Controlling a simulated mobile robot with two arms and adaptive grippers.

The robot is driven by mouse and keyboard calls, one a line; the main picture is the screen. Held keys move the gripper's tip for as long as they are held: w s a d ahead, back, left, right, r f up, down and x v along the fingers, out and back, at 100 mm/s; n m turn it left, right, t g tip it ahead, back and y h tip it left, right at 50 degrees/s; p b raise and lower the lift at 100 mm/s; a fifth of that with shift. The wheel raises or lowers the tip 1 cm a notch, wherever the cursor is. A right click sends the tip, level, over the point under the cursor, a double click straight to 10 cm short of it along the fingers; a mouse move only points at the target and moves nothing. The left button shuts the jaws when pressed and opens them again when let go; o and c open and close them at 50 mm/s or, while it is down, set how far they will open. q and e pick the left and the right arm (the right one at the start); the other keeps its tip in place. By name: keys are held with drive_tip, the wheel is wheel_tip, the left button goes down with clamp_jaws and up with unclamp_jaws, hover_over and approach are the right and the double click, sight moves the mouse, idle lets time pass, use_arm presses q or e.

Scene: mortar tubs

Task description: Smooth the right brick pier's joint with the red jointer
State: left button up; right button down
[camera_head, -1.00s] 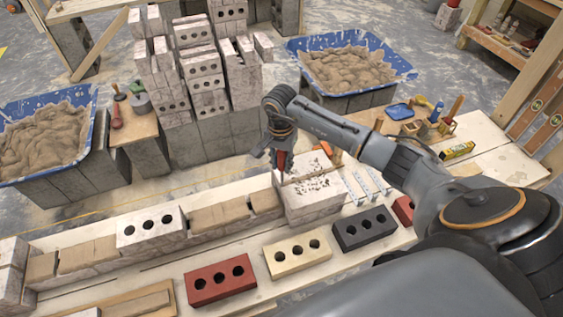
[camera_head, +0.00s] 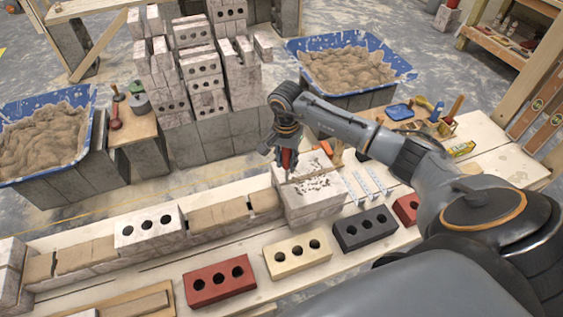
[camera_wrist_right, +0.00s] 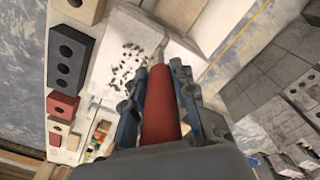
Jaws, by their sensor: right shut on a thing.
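The right brick pier (camera_head: 312,204) is a pale block at the right end of the low wall, with dark crumbs scattered on its top. My right gripper (camera_head: 286,150) is over the back left part of the pier and is shut on the red jointer (camera_head: 287,160). In the right wrist view the jointer's red handle (camera_wrist_right: 160,108) lies between the two fingers, and its thin metal tip reaches toward the pier top (camera_wrist_right: 135,50). I cannot tell whether the tip touches the joint. My left gripper is not in view.
Red (camera_head: 220,281), cream (camera_head: 297,258) and dark (camera_head: 364,230) bricks lie in front of the wall. Metal pieces (camera_head: 367,183) lie right of the pier. Two blue mortar tubs (camera_head: 92,98) and stacked blocks (camera_head: 205,70) stand behind. Tools lie at the right back.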

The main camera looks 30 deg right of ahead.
drive_tip(key=shift+s+d+b, duration=2)
drive_tip(key=shift+d+b, duration=1.05)
drive_tip(key=shift+d, duration=5.05)
drive_tip(key=a+r+p, duration=0.3)
drive_tip(key=r+p, duration=0.1)
drive_tip(key=r, duration=0.2)
drive_tip(key=shift+w+a, duration=0.35)
drive_tip(key=shift+w, duration=0.1)
